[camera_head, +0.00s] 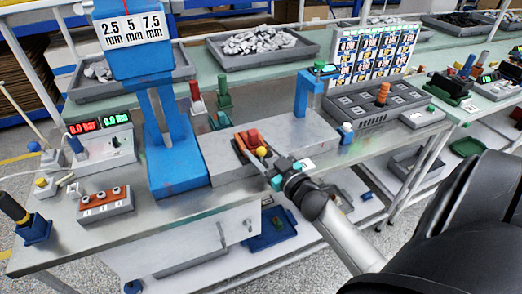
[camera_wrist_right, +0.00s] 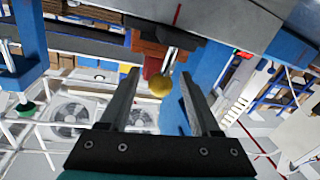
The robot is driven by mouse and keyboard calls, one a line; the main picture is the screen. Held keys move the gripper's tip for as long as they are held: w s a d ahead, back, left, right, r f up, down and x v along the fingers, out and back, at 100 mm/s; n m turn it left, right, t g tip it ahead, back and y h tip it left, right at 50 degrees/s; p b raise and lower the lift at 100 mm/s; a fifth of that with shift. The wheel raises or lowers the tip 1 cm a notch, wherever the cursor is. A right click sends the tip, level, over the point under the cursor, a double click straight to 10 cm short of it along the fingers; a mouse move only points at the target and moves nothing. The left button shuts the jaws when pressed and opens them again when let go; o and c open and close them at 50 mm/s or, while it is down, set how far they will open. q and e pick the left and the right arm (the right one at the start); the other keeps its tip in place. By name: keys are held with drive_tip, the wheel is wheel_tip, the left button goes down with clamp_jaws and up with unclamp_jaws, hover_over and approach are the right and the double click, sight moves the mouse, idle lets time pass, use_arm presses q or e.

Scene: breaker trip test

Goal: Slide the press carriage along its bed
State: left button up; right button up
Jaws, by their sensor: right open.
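The press carriage (camera_head: 252,138), a red and dark block with a yellow ball knob (camera_head: 262,152), sits on the long grey bed (camera_head: 305,134) beside the blue press (camera_head: 176,165). In the right wrist view the carriage (camera_wrist_right: 152,47) is upper centre, its yellow knob (camera_wrist_right: 160,86) hanging toward me on a short metal stem. My right gripper (camera_head: 268,167) is at the front of the carriage. Its two fingers (camera_wrist_right: 158,74) are open, one on each side of the knob, with gaps showing. My left gripper is not in view.
A blue post (camera_head: 302,92) stands at the bed's far right end. An orange-fronted button box (camera_head: 105,205) and red-digit displays (camera_head: 97,122) are on the left of the table. A socket panel (camera_head: 372,104) stands to the right. Bare table top shows at the front left.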

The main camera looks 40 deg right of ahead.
drive_tip(key=s+a, duration=0.1)
drive_tip(key=s, duration=1.4)
drive_tip(key=shift+s+a+p, duration=0.15)
drive_tip(key=shift+p, duration=0.25)
drive_tip(key=shift+f, duration=0.15)
